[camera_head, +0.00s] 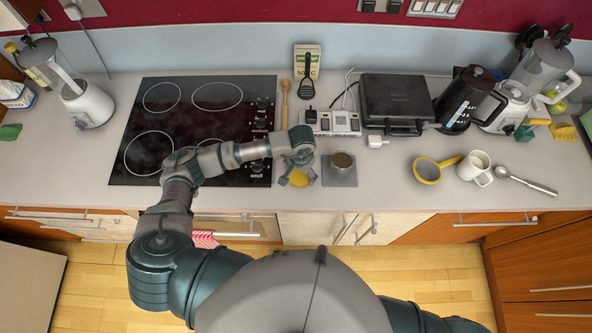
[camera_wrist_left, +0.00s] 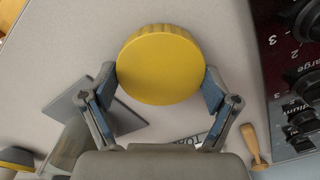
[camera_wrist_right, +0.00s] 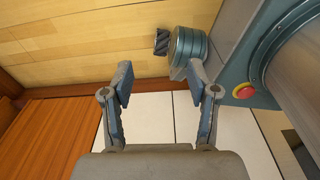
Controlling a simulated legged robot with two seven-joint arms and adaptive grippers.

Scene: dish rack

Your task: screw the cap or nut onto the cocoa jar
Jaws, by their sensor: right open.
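The cocoa jar (camera_head: 342,161) stands upright on a grey square board (camera_head: 338,180), its brown top facing up. In the left wrist view the jar (camera_wrist_left: 68,146) is partly hidden by my gripper, beside the board (camera_wrist_left: 122,122). The yellow round cap (camera_head: 299,179) is left of the jar, apart from it. My left gripper (camera_head: 299,176) is around the cap. In the left wrist view both fingertips touch opposite sides of the cap (camera_wrist_left: 160,64). My right gripper (camera_wrist_right: 158,80) is open and empty, low over the floor in front of the cabinets.
The hob (camera_head: 190,125) lies left and a wooden spoon (camera_head: 285,100) behind. A socket unit (camera_head: 332,123) and black grill (camera_head: 397,98) stand behind the jar. A yellow-rimmed strainer (camera_head: 427,170) and white mug (camera_head: 474,167) are right.

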